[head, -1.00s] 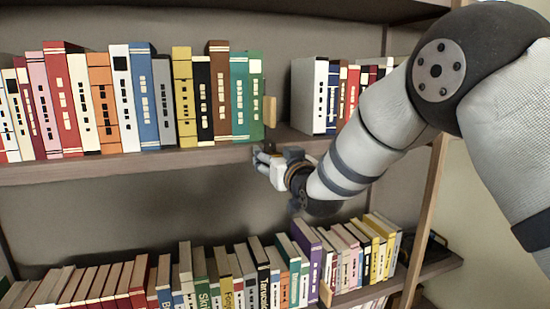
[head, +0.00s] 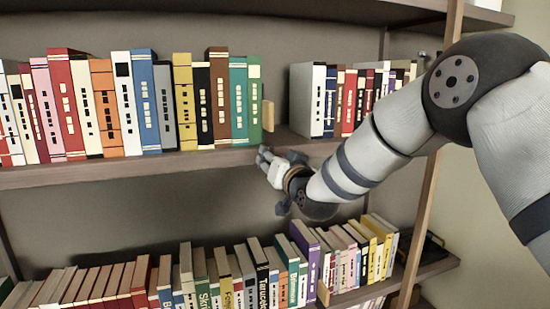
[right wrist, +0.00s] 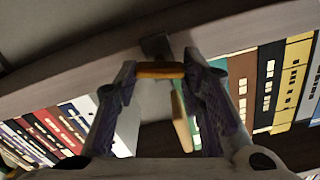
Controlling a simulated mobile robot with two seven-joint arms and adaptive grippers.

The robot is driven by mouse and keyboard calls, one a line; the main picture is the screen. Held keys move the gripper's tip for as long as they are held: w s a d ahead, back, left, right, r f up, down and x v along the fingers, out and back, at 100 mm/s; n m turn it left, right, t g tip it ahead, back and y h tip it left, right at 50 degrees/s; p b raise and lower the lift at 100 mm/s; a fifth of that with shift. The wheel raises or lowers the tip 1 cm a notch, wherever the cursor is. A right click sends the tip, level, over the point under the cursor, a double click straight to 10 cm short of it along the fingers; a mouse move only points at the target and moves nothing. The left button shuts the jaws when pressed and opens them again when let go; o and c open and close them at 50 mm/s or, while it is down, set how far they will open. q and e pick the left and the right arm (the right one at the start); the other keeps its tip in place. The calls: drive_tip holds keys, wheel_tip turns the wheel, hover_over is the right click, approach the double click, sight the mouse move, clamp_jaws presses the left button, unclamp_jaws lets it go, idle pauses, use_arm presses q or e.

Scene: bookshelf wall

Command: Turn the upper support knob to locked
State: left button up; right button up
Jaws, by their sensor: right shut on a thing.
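The upper support knob (right wrist: 160,70) shows in the right wrist view as an orange bar in front of a dark mount (right wrist: 155,45) at the shelf's edge. My right gripper (right wrist: 160,74) has one finger at each end of the bar and is shut on it. In the head view my right gripper (head: 265,158) is at the front edge of the upper shelf (head: 130,169), below the gap between two book groups; the knob is hidden there. My left gripper is not in view.
A tan upright block (head: 268,115) stands at the right end of the left upper book row (head: 165,102). More upper books (head: 350,98) stand right of the gap. The lower shelf holds a row of books (head: 220,275) below my arm.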

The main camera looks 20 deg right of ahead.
drive_tip(key=shift+f+m+p, duration=0.15)
drive_tip(key=shift+m+p, duration=0.25)
drive_tip(key=shift+m, duration=3.2)
drive_tip(key=o, duration=1.1)
drive_tip(key=shift+o, duration=0.2)
drive_tip(key=s, duration=1.2)
drive_tip(key=shift+d, duration=0.25)
